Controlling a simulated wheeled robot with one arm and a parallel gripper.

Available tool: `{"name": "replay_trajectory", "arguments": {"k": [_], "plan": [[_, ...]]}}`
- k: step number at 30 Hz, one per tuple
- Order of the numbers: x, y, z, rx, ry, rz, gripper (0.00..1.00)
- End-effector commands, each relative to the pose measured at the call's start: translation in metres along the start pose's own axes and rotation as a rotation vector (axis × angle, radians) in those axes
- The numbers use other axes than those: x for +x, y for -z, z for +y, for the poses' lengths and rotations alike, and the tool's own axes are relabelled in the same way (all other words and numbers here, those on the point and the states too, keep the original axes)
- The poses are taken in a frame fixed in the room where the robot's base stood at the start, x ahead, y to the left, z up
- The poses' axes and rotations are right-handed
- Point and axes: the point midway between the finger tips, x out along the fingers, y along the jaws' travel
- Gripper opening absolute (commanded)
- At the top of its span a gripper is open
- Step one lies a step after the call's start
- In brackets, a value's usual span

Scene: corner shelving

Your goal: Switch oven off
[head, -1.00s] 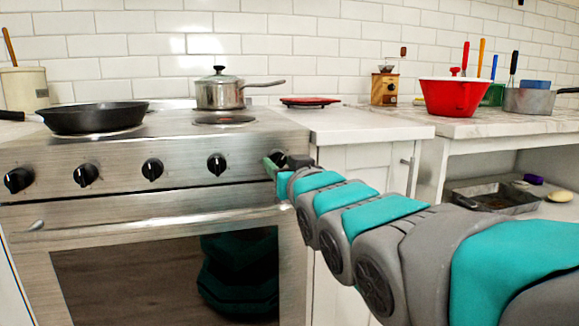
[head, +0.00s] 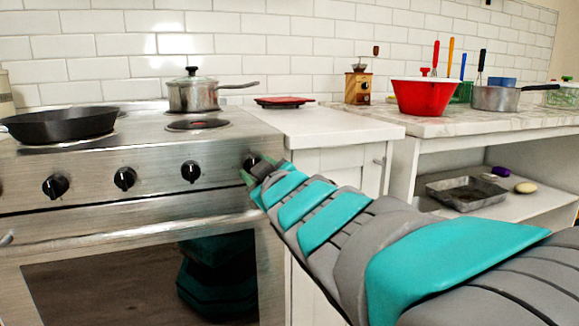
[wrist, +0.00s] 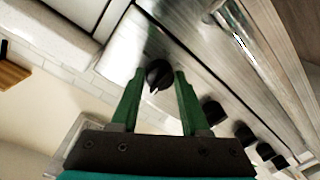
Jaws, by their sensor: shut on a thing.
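The oven (head: 130,165) is a steel range with a row of black knobs on its front panel. The rightmost knob (head: 250,160) is partly hidden behind my gripper (head: 254,172) in the head view. In the wrist view the same knob (wrist: 159,75) sits between the two green fingers of my gripper (wrist: 157,79). The fingers are shut on it. A small pale mark shows on the knob's edge nearest the palm. The other knobs, such as the one left of it (head: 190,171), stand free.
A black frying pan (head: 65,126) and a lidded steel pot (head: 193,95) stand on the stovetop. A red bowl (head: 422,98) stands further right.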

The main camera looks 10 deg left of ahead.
Motion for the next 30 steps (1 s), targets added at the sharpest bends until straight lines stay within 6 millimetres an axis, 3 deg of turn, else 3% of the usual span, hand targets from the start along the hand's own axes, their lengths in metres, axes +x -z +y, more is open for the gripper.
{"name": "replay_trajectory", "arguments": {"k": [13, 14, 15, 21, 30], "plan": [[0.0003, -0.0025, -0.0013, -0.012, 0.002, -0.005, 0.0], [0.0003, -0.0025, -0.0013, -0.012, 0.002, -0.005, 0.47], [0.0003, -0.0025, -0.0013, -0.012, 0.002, -0.005, 0.52], [0.0002, -0.0013, -0.0007, -0.011, 0.001, -0.003, 0.74], [-0.0006, -0.0004, -0.0002, -0.01, 0.0, -0.002, 0.75]]}}
